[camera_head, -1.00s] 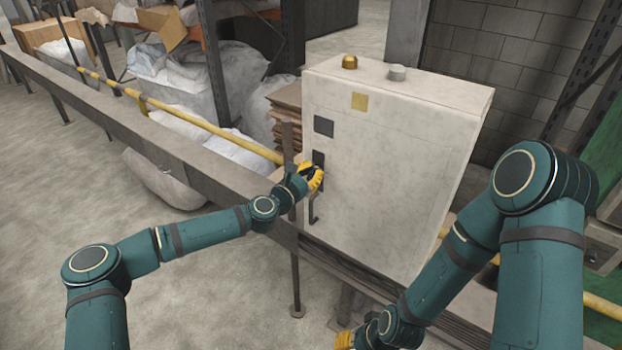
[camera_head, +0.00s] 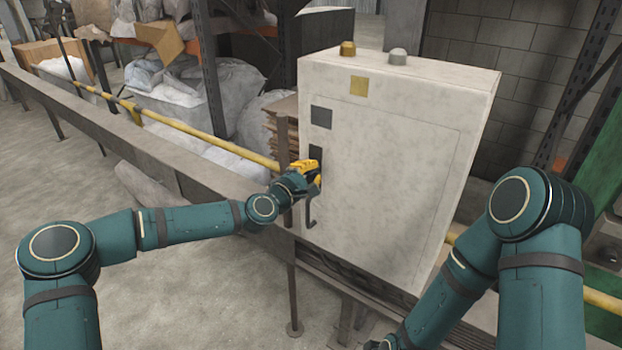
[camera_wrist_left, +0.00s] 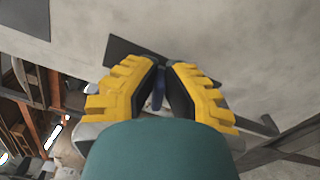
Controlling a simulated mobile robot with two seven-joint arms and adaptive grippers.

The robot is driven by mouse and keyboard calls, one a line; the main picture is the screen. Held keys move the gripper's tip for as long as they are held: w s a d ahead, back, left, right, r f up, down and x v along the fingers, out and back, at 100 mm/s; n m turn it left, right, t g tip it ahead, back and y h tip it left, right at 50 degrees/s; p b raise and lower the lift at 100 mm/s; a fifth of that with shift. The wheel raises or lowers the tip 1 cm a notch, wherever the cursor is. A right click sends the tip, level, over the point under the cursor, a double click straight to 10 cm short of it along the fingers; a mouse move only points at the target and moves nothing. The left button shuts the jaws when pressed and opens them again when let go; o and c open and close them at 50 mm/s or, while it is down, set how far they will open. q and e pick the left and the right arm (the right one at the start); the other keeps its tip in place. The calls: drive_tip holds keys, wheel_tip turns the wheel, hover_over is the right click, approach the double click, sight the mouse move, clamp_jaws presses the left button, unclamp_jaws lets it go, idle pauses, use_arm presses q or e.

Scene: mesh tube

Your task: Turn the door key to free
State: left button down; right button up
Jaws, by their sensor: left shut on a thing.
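The door is the front of a pale grey cabinet (camera_head: 400,160). A dark lock plate (camera_head: 316,152) is near its left edge, and it also shows in the left wrist view (camera_wrist_left: 122,50). My left gripper (camera_head: 317,170) is at this plate, with its yellow fingers shut. In the left wrist view my left gripper (camera_wrist_left: 166,66) is closed on a small dark-blue key (camera_wrist_left: 158,92), mostly hidden between the fingers. How far the key is turned cannot be seen. A dark bent handle (camera_head: 310,212) is just below the gripper.
An amber lamp (camera_head: 348,48) and a grey lamp (camera_head: 397,56) top the cabinet. A yellow label (camera_head: 358,86) and a dark square panel (camera_head: 321,117) are above the lock. A metal rail (camera_head: 150,150) and yellow pipe (camera_head: 200,133) run left of the cabinet.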

use_arm(q)
drive_tip(key=shift+f+m+b, duration=0.1)
drive_tip(key=shift+m+b, duration=0.25)
drive_tip(key=shift+m, duration=1.25)
drive_tip(key=c, duration=1.1)
unclamp_jaws()
drive_tip(key=shift+o, duration=0.2)
drive_tip(key=shift+f, duration=0.1)
drive_tip(key=v, duration=1.2)
